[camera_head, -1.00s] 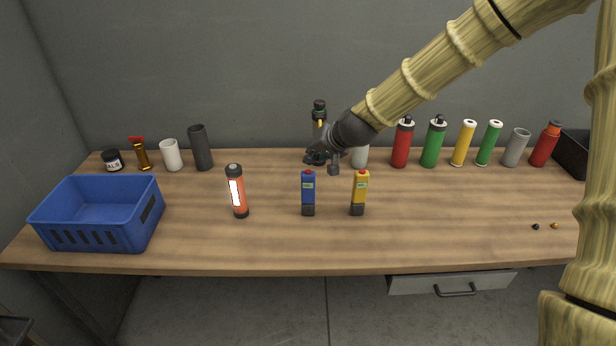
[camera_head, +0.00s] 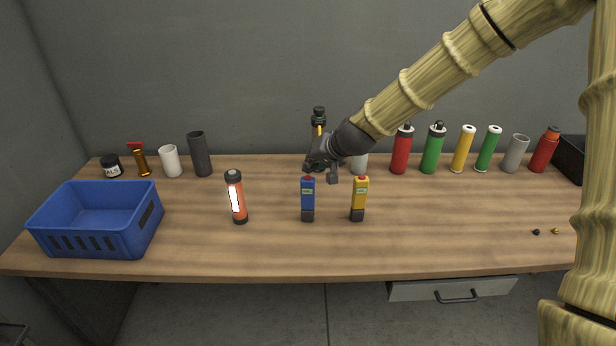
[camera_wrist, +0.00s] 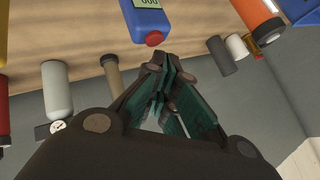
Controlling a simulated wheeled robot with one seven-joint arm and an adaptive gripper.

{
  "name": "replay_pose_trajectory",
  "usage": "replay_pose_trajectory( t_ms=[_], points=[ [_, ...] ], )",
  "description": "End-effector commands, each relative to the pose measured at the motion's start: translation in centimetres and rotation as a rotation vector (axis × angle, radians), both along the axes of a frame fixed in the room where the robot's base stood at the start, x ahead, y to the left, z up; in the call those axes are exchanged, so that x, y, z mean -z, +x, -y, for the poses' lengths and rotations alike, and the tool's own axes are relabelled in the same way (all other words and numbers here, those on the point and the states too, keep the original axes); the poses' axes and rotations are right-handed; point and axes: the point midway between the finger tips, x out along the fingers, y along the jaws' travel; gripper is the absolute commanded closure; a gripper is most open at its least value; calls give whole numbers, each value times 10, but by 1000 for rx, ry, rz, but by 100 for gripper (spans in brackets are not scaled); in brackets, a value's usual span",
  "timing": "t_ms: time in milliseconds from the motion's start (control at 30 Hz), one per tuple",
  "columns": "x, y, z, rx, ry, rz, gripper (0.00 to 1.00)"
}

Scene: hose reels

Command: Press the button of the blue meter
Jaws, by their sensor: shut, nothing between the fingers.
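The blue meter (camera_head: 308,200) stands upright on the table, with a small display and a dark base. In the wrist view the blue meter (camera_wrist: 150,14) is at the top, and its red button (camera_wrist: 154,38) shows just beyond my fingertips. My gripper (camera_head: 316,166) is shut and empty, just above and behind the blue meter's top in the head view. In the wrist view my gripper (camera_wrist: 160,62) points toward the red button, apparently with a small gap.
A yellow meter (camera_head: 359,200) stands close to the right. An orange flashlight (camera_head: 237,198) is to the left, and a blue crate (camera_head: 100,240) is at far left. Several bottles and cylinders line the back, including a dark bottle (camera_head: 319,128) behind my gripper.

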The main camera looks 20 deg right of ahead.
Motion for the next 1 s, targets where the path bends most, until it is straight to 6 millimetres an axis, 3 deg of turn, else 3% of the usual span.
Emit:
replay_pose_trajectory(
  t_ms=[1000],
  points=[
    [9,0,-1,-1,-1,0,100]
  ],
)
